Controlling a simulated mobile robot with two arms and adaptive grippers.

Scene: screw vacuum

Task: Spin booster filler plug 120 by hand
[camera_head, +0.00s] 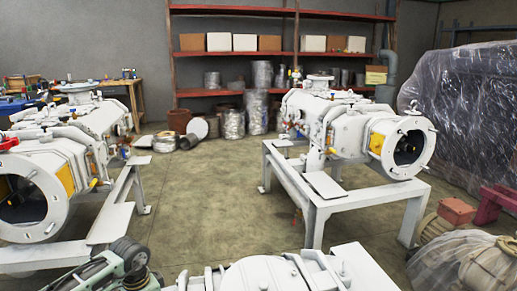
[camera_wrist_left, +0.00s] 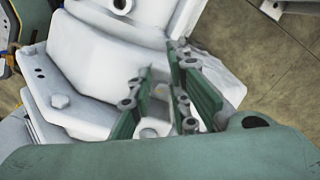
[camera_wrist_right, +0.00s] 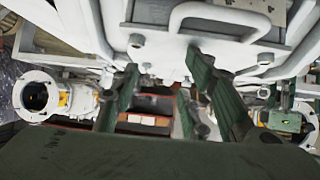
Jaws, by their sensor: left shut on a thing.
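In the left wrist view my left gripper (camera_wrist_left: 162,68) reaches over a white, bolted housing (camera_wrist_left: 85,75). Its green fingers are close together and shut on a small pale part, taken as the filler plug (camera_wrist_left: 150,133), which the fingers mostly hide. In the right wrist view my right gripper (camera_wrist_right: 160,72) has its fingers apart with nothing seen between them. It is below a white machine face with a curved handle (camera_wrist_right: 220,14). In the head view a white machine top (camera_head: 265,275) is at the bottom edge; neither gripper's fingertips can be made out there.
White pump units on stands are at left (camera_head: 35,200) and right (camera_head: 350,130). A red shelf (camera_head: 290,52) with boxes is at the back. A plastic-wrapped load (camera_head: 465,105) stands at right. The middle floor (camera_head: 205,205) is clear.

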